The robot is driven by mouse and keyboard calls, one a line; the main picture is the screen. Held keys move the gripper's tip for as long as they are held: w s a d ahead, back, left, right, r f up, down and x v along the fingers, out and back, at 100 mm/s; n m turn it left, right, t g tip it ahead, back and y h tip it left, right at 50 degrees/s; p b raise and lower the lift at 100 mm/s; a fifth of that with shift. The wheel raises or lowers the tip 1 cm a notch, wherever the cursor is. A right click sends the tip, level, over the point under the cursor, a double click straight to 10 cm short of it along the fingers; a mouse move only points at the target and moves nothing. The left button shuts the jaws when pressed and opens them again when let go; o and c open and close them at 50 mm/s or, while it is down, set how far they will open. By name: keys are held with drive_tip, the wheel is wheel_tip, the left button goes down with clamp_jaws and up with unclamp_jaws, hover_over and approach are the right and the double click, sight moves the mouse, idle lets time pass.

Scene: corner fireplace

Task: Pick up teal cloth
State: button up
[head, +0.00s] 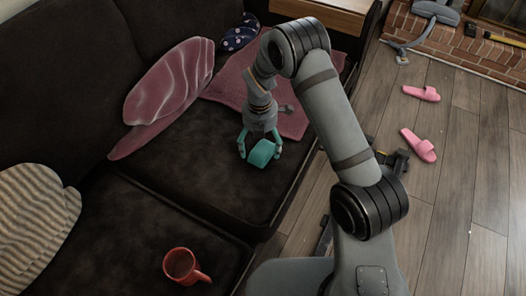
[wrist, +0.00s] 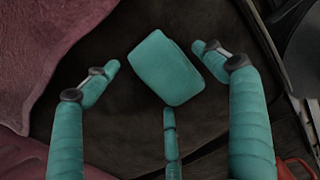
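The teal cloth (head: 262,154) looks like a small folded block on the dark sofa seat. In the wrist view the teal cloth (wrist: 166,68) lies tilted near the centre, between my fingers. My gripper (head: 259,151) points down over the cloth and has teal fingers of nearly the same colour. In the wrist view my gripper (wrist: 156,56) is open, with a finger on each side of the cloth and one below it in the picture. Small gaps show between the side fingertips and the cloth. How high the fingertips are above the seat is hard to tell.
A pink blanket (head: 230,84) lies behind my gripper, beside a pink cushion (head: 172,82). A red mug (head: 183,266) stands on the nearer seat, and a striped cushion (head: 35,215) lies at left. Pink slippers (head: 419,146) lie on the floor. The seat around the cloth is clear.

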sight(262, 146)
drive_tip(key=c, duration=0.9)
drive_tip(key=shift+r, duration=0.55)
drive_tip(key=r, duration=0.1)
drive_tip(key=r+p, duration=0.1)
drive_tip(key=r, duration=0.1)
drive_tip(key=shift+s+d+r+p, duration=0.15)
drive_tip(key=shift+d+r+p, duration=0.2)
drive_tip(key=shift+p, duration=0.05)
drive_tip(key=s+d+r+p, duration=0.1)
drive_tip(key=s+d+r, duration=0.5)
drive_tip(key=d, duration=0.3)
drive_tip(key=shift+p, duration=0.4)
drive_tip(key=shift+s+r, duration=0.1)
